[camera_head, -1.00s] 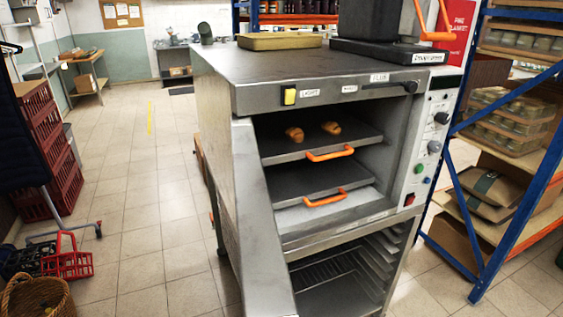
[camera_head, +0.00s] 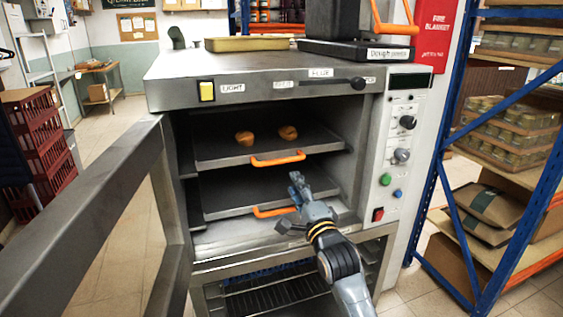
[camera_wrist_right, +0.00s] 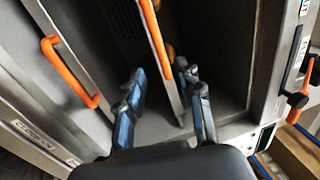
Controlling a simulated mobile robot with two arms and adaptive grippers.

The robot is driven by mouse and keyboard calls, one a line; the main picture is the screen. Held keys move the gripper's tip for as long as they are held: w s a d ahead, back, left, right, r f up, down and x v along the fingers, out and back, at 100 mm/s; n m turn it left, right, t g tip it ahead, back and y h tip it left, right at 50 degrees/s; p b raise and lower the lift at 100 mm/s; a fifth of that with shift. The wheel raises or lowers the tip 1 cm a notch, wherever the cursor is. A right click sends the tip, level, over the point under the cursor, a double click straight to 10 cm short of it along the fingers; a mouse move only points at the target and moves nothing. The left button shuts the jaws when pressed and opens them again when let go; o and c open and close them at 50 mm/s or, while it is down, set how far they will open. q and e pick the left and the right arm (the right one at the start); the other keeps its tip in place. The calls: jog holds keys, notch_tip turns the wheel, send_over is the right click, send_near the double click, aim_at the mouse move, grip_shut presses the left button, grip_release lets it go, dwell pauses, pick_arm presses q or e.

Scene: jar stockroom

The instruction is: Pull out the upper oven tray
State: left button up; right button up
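The oven (camera_head: 205,75) stands open with two dark trays inside. The upper tray (camera_head: 225,160) carries two brown pastries and has an orange handle (camera_head: 278,159) on its front edge. The lower tray (camera_head: 240,196) has its own orange handle (camera_head: 268,212). My right gripper (camera_head: 292,203) is in front of the opening, its fingers spread and empty, below the upper handle and overlapping the lower one in the picture. In the right wrist view the upper handle (camera_wrist_right: 155,38) and tray edge appear between the spread fingers (camera_wrist_right: 163,95); I see no contact. My left gripper is not in view.
The open glass door (camera_head: 100,205) spans the left foreground. A control panel (camera_head: 398,150) and blue shelf frame (camera_head: 435,185) stand to the right. Below is a rack compartment (camera_head: 270,298). A pan (camera_head: 248,44) and a dark appliance (camera_head: 355,48) sit on top.

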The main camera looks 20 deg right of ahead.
aim_at(283, 161)
jog(key=w, duration=0.3)
jog(key=w+r+p, duration=0.1)
jog(key=w, duration=0.3)
jog(key=w+r, duration=0.1)
jog(key=w, duration=0.3)
jog(key=shift+w+a+p, duration=0.1)
jog(key=shift+w+p, duration=0.1)
jog(key=shift+p, duration=0.15)
grip_shut()
